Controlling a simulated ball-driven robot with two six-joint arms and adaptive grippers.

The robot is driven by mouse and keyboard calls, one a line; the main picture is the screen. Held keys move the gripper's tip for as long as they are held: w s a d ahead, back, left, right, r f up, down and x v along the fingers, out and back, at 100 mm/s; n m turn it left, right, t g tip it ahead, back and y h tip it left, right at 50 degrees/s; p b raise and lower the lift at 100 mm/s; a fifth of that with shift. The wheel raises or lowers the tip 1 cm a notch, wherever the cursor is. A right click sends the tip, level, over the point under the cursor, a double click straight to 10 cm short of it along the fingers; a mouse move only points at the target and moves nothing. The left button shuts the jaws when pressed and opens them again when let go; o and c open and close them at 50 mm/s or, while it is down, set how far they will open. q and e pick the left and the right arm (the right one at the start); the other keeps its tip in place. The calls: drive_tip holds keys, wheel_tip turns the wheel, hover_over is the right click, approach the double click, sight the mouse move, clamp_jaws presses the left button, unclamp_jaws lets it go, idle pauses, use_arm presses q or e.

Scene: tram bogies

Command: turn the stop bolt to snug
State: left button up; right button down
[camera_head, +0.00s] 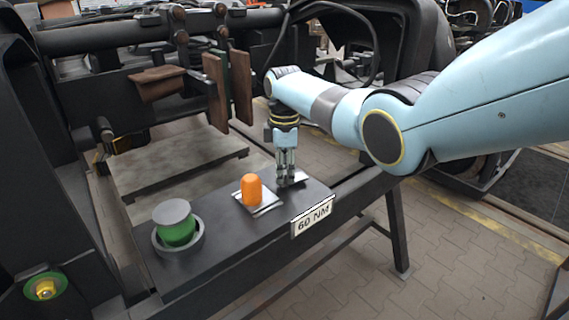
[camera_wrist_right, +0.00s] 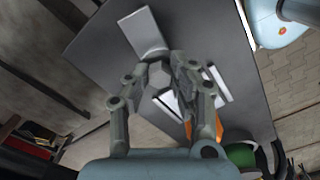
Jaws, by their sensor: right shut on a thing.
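My right gripper (camera_head: 286,180) points straight down at the far end of the dark bench plate, beside a small metal bracket (camera_head: 299,179). In the right wrist view the fingers of my right gripper (camera_wrist_right: 161,76) are closed around a grey hexagonal head, which I take for the stop bolt (camera_wrist_right: 159,72). The bracket (camera_wrist_right: 142,32) shows beyond it as a flat grey plate. In the head view the fingers hide the bolt head, so its turn angle cannot be told. My left gripper is not in view.
An orange capped piece (camera_head: 252,189) stands on a pale square plate close to the gripper. A green cylinder with a grey top (camera_head: 176,224) sits in a dark ring. A "60 NM" sign (camera_head: 313,216) is on the bench's front edge. Brown brake shoes (camera_head: 216,92) hang behind.

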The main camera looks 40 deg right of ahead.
drive_tip(key=m+p, duration=0.1)
drive_tip(key=m, duration=0.1)
drive_tip(key=shift+r+m, duration=0.15)
drive_tip(key=shift+m, duration=0.25)
drive_tip(key=m+p, duration=0.1)
drive_tip(key=m, duration=0.2)
drive_tip(key=shift+m, duration=0.3)
drive_tip(key=m+p, duration=0.1)
drive_tip(key=m, duration=0.2)
drive_tip(key=shift+m, duration=0.3)
drive_tip(key=m, duration=0.3)
drive_tip(key=shift+m+p, duration=0.4)
drive_tip(key=m, duration=0.8)
drive_tip(key=shift+p, duration=0.3)
drive_tip(key=m, duration=0.3)
drive_tip(key=shift+m, duration=0.3)
drive_tip(key=shift+w+m, duration=0.1)
drive_tip(key=shift+m, duration=1.9)
